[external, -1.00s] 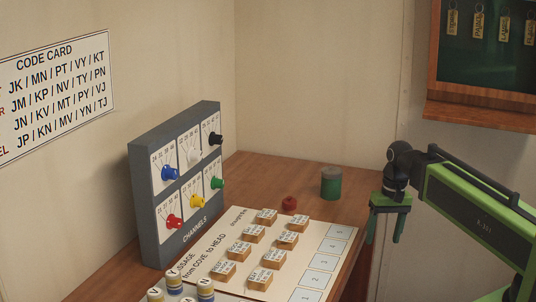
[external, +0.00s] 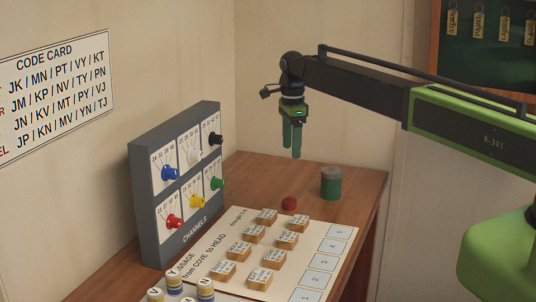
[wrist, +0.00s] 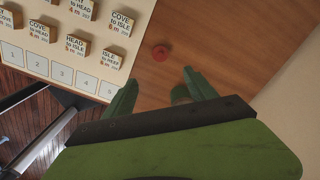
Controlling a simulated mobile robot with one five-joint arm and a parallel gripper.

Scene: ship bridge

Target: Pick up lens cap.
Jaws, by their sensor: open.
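A small round red piece (external: 289,204) lies on the wooden table behind the message board. It looks most like the lens cap, though no label shows. In the wrist view the red piece (wrist: 160,53) lies beyond my fingertips. A green cylinder with a grey top (external: 331,184) stands to its right. In the wrist view the cylinder (wrist: 180,94) is partly hidden at the right finger. My gripper (external: 292,154) hangs above the table, pointing down, open and empty. Its fingers (wrist: 160,80) are spread apart in the wrist view and touch nothing.
A message board (external: 307,262) with several wooden blocks lies in front of the red piece. A grey channel panel (external: 150,195) with coloured knobs stands at the left. Bare wood (external: 262,171) surrounds the red piece at the back, and walls close off that side.

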